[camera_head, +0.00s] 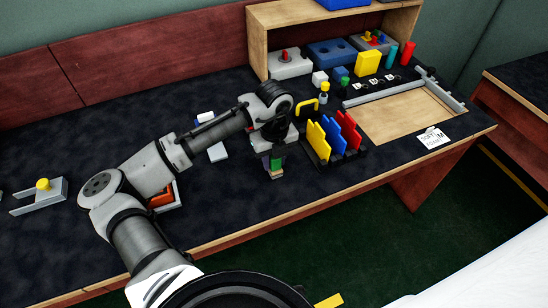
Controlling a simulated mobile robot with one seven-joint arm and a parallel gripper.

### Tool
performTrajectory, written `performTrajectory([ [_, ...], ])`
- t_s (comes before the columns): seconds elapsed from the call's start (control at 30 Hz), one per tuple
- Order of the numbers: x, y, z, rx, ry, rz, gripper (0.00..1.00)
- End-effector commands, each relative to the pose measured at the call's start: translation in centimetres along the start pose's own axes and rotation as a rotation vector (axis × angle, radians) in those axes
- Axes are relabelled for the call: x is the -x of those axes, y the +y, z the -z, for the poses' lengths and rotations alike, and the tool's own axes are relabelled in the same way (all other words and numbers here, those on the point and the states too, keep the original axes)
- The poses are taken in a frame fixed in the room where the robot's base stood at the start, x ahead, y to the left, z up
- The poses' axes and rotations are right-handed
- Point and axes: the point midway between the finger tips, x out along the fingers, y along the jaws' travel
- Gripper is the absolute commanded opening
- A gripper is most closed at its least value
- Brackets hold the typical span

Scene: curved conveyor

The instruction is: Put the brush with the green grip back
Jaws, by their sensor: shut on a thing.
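My gripper (276,156) points down over the dark mat near the middle of the table. It is shut on a small upright piece with a green part (276,164), which I take to be the brush with the green grip. Its lower end is pale and close to the mat; I cannot tell whether it touches. The gripper and wrist hide its upper part. I cannot make out a holder for the brush for certain.
A black rack (322,160) with yellow, blue and red plates stands just right of my gripper. Behind are a wooden shelf (257,46) and several small blocks. A framed wooden board (405,118) lies at right. A grey fixture (28,205) is far left.

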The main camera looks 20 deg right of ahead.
Motion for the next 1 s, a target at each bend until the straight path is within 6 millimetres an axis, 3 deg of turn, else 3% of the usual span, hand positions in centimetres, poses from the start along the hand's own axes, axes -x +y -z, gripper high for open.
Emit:
performTrajectory([
  [0.37, -0.6, 0.0, 0.0, 0.001, -0.001, 0.001, 0.09],
  [0.4, -0.5, 0.0, 0.0, 0.001, -0.001, 0.001, 0.34],
  [0.53, -0.5, 0.0, 0.0, 0.001, -0.001, 0.000, 0.51],
  [0.83, -0.3, 0.0, 0.0, 0.001, -0.001, 0.000, 0.52],
  [1.0, 1.2, -0.1, -0.1, 0.001, -0.003, 0.001, 0.52],
])
